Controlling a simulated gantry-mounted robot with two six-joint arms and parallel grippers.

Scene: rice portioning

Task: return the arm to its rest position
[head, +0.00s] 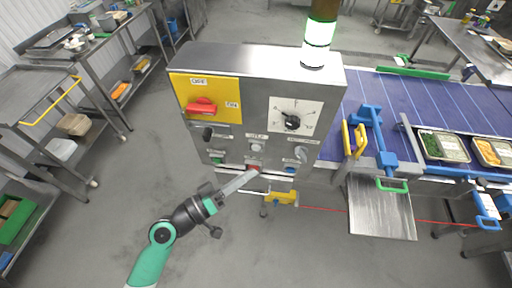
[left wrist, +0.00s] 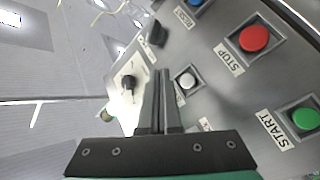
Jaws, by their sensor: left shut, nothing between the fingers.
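My left gripper (head: 250,174) is shut and empty. In the head view its arm comes in from the bottom left, and its narrow fingertips are in front of the lower part of the steel control box (head: 255,115), close to a red button (head: 253,168). In the left wrist view the shut fingers (left wrist: 160,80) point at the panel near a white button (left wrist: 187,78). There the red STOP button (left wrist: 254,39) and green START button (left wrist: 303,119) are to the right, apart from the fingers. My right gripper is not in view.
The box carries a yellow plate with a red switch (head: 202,107) and a black dial (head: 291,122). A blue conveyor (head: 375,95) with food trays (head: 443,146) is at the right. Steel carts stand at the left. Floor around my left arm is clear.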

